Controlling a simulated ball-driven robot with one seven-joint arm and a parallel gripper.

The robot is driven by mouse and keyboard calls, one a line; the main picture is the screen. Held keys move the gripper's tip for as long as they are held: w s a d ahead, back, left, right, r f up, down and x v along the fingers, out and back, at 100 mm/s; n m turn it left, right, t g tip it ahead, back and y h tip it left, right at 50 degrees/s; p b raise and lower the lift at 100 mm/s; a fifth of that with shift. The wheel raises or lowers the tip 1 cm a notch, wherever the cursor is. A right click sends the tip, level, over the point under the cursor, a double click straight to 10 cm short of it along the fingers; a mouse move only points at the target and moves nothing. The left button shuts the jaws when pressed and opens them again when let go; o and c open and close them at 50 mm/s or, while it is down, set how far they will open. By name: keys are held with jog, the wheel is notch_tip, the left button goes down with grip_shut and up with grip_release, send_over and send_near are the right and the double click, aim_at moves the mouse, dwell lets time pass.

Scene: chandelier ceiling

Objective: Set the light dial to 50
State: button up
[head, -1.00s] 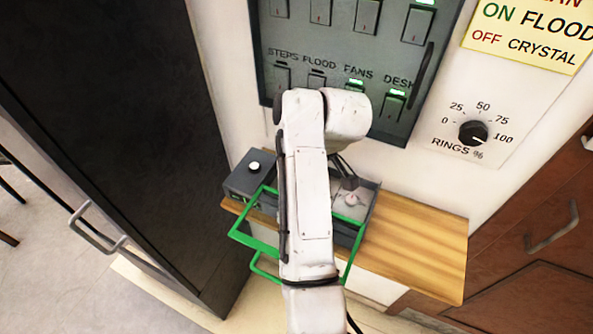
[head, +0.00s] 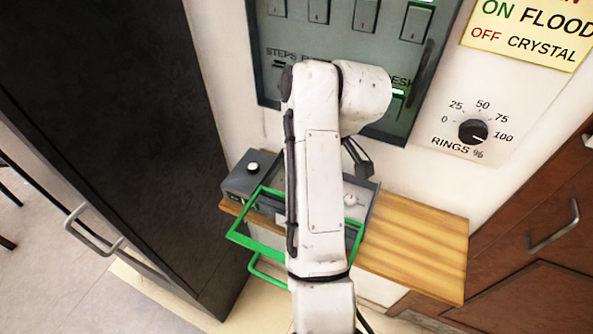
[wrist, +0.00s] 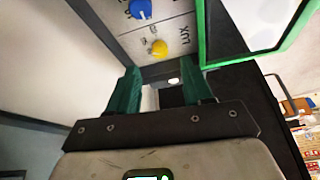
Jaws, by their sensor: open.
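A black round dial (head: 473,131) marked "RINGS %" is on a white wall plate, with marks from 0 to 100. Its white pointer line is toward 100. My gripper (head: 358,157) is left of this dial, apart from it, pointing down above the shelf; my arm hides part of it. In the wrist view my gripper (wrist: 160,75) has its two green fingers apart, with nothing held. Beyond them are a yellow knob (wrist: 159,48) beside the word "LUX" and a blue knob (wrist: 140,9) on a grey panel. Their settings are too small to read.
A grey switch panel (head: 330,35) is above, partly hidden by my arm. Below are a wooden shelf (head: 415,240), a grey box (head: 245,180) with a white knob, and a green frame (head: 255,240). A dark cabinet (head: 110,130) stands left, brown doors (head: 550,230) right.

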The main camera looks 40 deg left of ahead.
jog(key=shift+p+v, duration=1.65)
jog(key=shift+v, duration=1.3)
